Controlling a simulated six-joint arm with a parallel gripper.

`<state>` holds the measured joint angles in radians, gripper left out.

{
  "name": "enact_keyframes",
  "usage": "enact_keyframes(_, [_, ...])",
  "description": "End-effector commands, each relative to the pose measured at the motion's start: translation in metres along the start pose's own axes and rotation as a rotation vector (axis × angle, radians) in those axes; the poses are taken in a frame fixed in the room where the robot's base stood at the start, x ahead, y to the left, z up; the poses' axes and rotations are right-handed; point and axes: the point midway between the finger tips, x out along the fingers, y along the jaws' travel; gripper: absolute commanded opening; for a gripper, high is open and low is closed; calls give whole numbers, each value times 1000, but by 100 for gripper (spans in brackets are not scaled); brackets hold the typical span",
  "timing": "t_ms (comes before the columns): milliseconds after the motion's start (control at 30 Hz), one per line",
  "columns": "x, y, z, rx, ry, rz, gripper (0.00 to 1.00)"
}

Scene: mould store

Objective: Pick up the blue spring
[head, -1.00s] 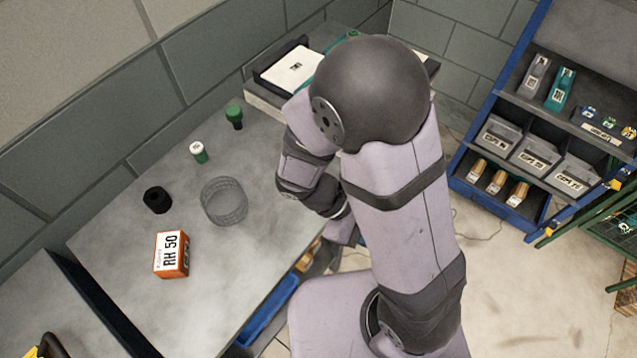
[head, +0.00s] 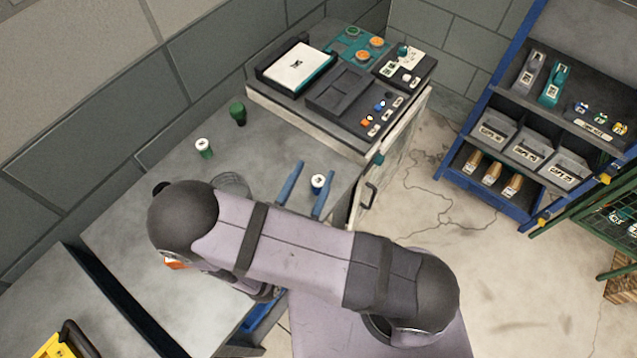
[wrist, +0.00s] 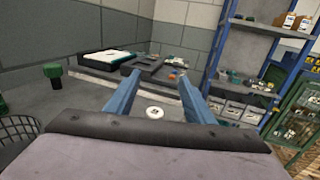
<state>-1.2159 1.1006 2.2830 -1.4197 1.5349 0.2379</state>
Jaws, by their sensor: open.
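A small upright piece with a round white top (head: 319,181) stands on the grey bench and may be the blue spring. Its body is mostly hidden, so I cannot confirm its colour or coils. In the wrist view its white top (wrist: 154,112) shows between the two blue fingers. My gripper (head: 316,168) is open, with one finger on each side of the piece. In the head view the right finger overlaps or nearly touches it; I cannot tell whether they touch. The wrist view also shows my gripper (wrist: 160,74) with a wide gap between the fingers.
A green white-topped piece (head: 204,148) and a dark green knobbed piece (head: 238,112) stand to the left. A wire mesh basket (head: 232,182) is partly behind my arm. A station with trays (head: 342,90) stands beyond the fingers. A blue shelf (head: 505,208) is at right.

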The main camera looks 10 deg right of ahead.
Motion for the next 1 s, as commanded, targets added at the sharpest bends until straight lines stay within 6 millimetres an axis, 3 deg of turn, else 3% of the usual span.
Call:
enact_keyframes(667, [0,-1,-84,1,1,-4,49])
enact_keyframes(1000, [17,0,-78,2,0,-4,49])
